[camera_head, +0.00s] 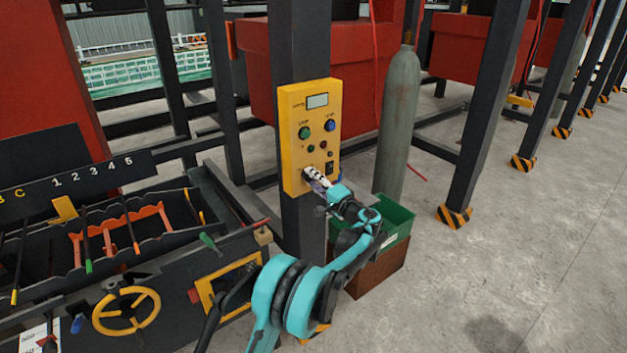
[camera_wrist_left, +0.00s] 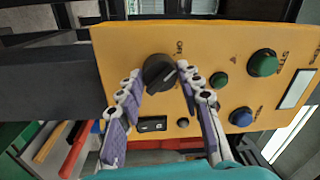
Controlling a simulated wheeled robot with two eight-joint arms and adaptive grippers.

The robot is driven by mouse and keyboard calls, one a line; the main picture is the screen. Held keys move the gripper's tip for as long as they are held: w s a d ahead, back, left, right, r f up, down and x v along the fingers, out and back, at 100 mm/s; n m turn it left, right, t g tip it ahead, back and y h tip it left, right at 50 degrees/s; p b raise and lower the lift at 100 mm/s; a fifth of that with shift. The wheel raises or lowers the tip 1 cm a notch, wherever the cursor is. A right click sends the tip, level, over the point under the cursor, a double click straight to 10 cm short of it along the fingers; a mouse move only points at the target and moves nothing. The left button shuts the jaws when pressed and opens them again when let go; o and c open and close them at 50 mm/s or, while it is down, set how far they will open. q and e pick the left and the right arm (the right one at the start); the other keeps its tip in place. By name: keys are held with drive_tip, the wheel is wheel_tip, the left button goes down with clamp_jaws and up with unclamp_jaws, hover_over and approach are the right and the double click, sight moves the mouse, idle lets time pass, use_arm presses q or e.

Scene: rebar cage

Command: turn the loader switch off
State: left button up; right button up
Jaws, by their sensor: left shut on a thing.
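The yellow control panel (camera_head: 308,108) is mounted on a dark post in the head view; it also fills much of the left wrist view (camera_wrist_left: 212,50). The loader switch, a black rotary knob (camera_wrist_left: 158,73), sits on this panel, with small lettering beside it too blurred to read surely. My left gripper (camera_head: 314,176) reaches the panel's lower part and hides the knob in the head view. In the wrist view, the left gripper's (camera_wrist_left: 160,76) two fingers lie either side of the knob, shut on it. My right gripper is not in view.
Green button (camera_head: 305,132) and blue button (camera_head: 330,125) sit higher on the panel. A black rocker switch (camera_wrist_left: 151,124) is close to the fingers. A grey gas cylinder (camera_head: 400,120) and green bin (camera_head: 398,228) stand to the right. A yellow handwheel (camera_head: 127,311) is lower left.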

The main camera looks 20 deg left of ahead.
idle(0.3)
use_arm(q)
drive_tip(key=o, duration=1.2)
drive_tip(key=shift+c, duration=0.2)
drive_tip(key=v, duration=1.2)
